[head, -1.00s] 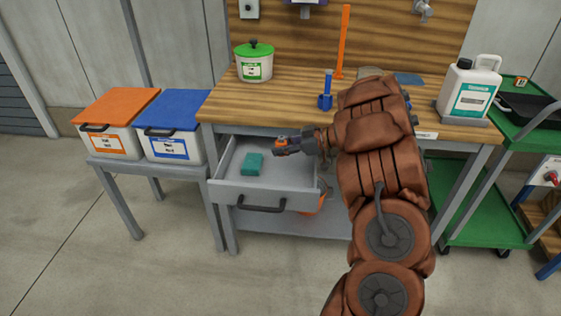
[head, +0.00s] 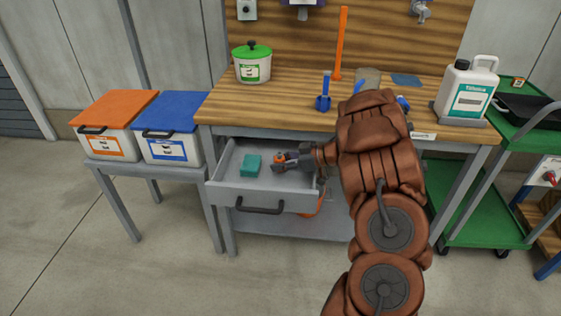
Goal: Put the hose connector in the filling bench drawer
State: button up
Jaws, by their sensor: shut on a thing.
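The filling bench drawer (head: 285,201) is pulled open under the left part of the bench top. A teal block (head: 251,164) lies in it on the left. My gripper (head: 283,161) reaches in from the right, over the drawer's inside and to the right of the teal block. It is shut on a small orange and grey piece, the hose connector (head: 279,158). Whether the connector touches the drawer floor cannot be told. My arm hides the drawer's right rear part and some of the bench.
The wooden bench top (head: 290,98) holds a green-lidded tub (head: 253,66), a blue holder (head: 323,103) and a white canister (head: 468,92). Orange-lidded (head: 110,115) and blue-lidded (head: 172,128) bins stand left. A green cart (head: 470,215) stands right. The drawer's front left is clear.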

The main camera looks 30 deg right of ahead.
jog(key=shift+f, duration=0.4)
jog(key=o, duration=0.9)
jog(key=shift+a+f, duration=0.1)
jog(key=shift+s, duration=0.1)
jog(key=shift+r, duration=0.3)
jog(key=v, duration=0.8)
jog(key=r+v, duration=0.1)
jog(key=v, duration=0.3)
